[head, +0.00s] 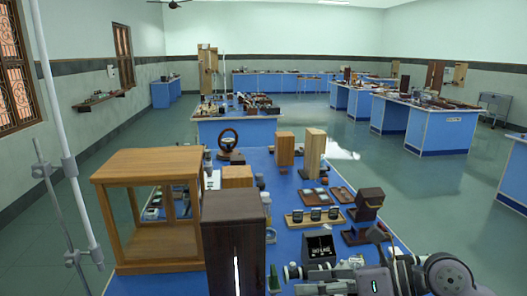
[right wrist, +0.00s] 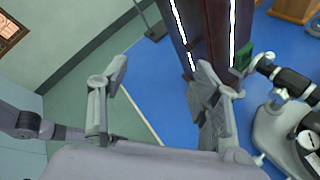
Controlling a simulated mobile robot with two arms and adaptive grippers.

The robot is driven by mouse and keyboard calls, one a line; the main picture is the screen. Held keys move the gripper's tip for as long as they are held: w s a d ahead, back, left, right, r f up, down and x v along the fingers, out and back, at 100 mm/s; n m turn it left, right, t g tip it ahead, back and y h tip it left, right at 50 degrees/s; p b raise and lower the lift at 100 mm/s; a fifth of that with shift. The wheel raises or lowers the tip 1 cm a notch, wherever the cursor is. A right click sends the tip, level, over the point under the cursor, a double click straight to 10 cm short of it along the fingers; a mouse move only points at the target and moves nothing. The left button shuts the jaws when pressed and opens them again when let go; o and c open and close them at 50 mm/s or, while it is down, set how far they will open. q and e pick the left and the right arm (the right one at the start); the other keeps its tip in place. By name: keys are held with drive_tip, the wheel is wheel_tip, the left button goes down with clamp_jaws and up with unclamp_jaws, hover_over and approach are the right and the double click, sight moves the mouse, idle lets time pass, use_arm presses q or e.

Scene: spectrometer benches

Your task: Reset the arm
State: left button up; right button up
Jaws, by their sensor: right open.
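My right arm comes in at the bottom right of the head view, low over the near end of the blue bench. My right gripper (head: 312,289) is partly cut off by the bottom edge and points left. In the right wrist view its two grey fingers (right wrist: 160,95) stand wide apart with nothing between them. Beyond the right finger stands a tall dark wooden box (right wrist: 205,30) with bright slits, also in the head view (head: 233,225). A spectrometer with a black barrel (right wrist: 298,84) is close to the right finger. My left gripper is not in view.
A wood-framed glass case (head: 148,252) and a metal stand (head: 75,190) are at the left. A small green piece (right wrist: 243,56) is by the dark box. A black display box (head: 319,246), a brown stand (head: 368,205) and wooden blocks (head: 314,150) crowd the bench. Floor is open at right.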

drive_tip(key=a+r+m+t+y, duration=0.3)
drive_tip(key=a+r+m+y, duration=0.1)
drive_tip(key=r+y, duration=0.15)
drive_tip(key=w+d+r+m+t+h, duration=0.2)
drive_tip(key=d+r+m+t+h, duration=0.3)
drive_tip(key=m+t, duration=0.75)
drive_tip(key=s+d+f+m+g+h, duration=0.1)
drive_tip(key=d+f+m+g+h, duration=0.1)
drive_tip(key=d+f+m+h, duration=0.6)
drive_tip(key=d+f+m+g+h, duration=0.1)
drive_tip(key=d+f+m+h, duration=0.5)
drive_tip(key=f+m, duration=0.5)
drive_tip(key=s+a+f+m+g, duration=0.2)
drive_tip(key=s+f+m+g, duration=0.1)
drive_tip(key=s+f+g, duration=0.55)
drive_tip(key=s+a+f+m+g, duration=0.25)
drive_tip(key=s+f+g, duration=0.25)
drive_tip(key=s+f, duration=0.7)
drive_tip(key=s+f+g, duration=0.1)
drive_tip(key=s+f, duration=0.2)
drive_tip(key=f, duration=1)
drive_tip(key=s+f, duration=0.2)
drive_tip(key=f, duration=1.1)
drive_tip(key=s+d+f+g, duration=0.1)
drive_tip(key=s+d+f, duration=0.2)
drive_tip(key=s+f, duration=1.1)
drive_tip(key=shift+s+d+f+y, duration=0.15)
drive_tip(key=shift+s+y, duration=0.2)
drive_tip(key=shift+s, duration=0.65)
